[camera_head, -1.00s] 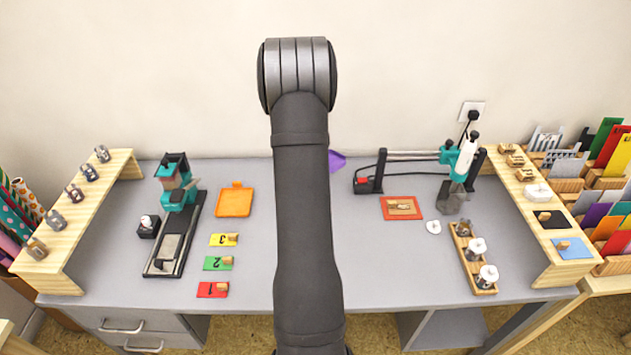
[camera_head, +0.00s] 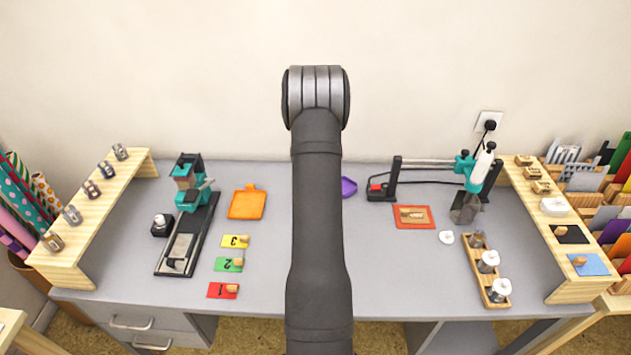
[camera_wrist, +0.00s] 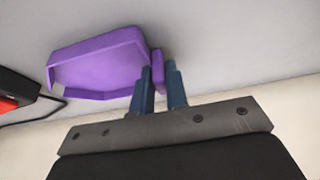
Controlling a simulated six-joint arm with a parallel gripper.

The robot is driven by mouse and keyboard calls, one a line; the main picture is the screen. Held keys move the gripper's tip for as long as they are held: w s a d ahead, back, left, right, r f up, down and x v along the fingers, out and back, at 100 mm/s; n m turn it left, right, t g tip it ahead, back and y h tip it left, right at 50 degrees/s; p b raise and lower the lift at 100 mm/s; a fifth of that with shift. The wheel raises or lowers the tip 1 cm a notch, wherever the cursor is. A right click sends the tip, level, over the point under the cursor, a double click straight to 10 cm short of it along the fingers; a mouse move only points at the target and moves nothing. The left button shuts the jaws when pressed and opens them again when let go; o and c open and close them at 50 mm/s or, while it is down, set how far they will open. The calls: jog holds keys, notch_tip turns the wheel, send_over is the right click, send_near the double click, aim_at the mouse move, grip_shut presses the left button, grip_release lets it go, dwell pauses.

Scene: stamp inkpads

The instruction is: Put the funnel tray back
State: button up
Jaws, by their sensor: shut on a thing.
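The purple funnel tray (camera_head: 348,187) shows just right of my arm in the head view, mostly hidden behind it. It looks about level, at or just above the grey desk; I cannot tell whether it touches. In the wrist view the tray (camera_wrist: 100,65) is a shallow, walled, empty-looking dish with a small purple tab at its right side. My gripper (camera_wrist: 160,72) has its two blue fingers on either side of that tab and is shut on it. In the head view my arm hides the gripper.
A black stand with a rail and red switch (camera_head: 378,187) is right of the tray. An orange tray (camera_head: 247,204) and numbered cards (camera_head: 230,264) lie left of my arm. A red mat (camera_head: 414,222) lies right. Bare desk (camera_head: 385,270) is in front.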

jog(key=o, duration=0.7)
jog(key=shift+o, duration=0.2)
jog(key=v, duration=1.2)
jog(key=shift+r, duration=0.1)
jog(key=x, duration=1.2)
jog(key=shift+f, duration=0.2)
notch_tip(320, 180, up, 2)
jog(key=shift+r, duration=0.4)
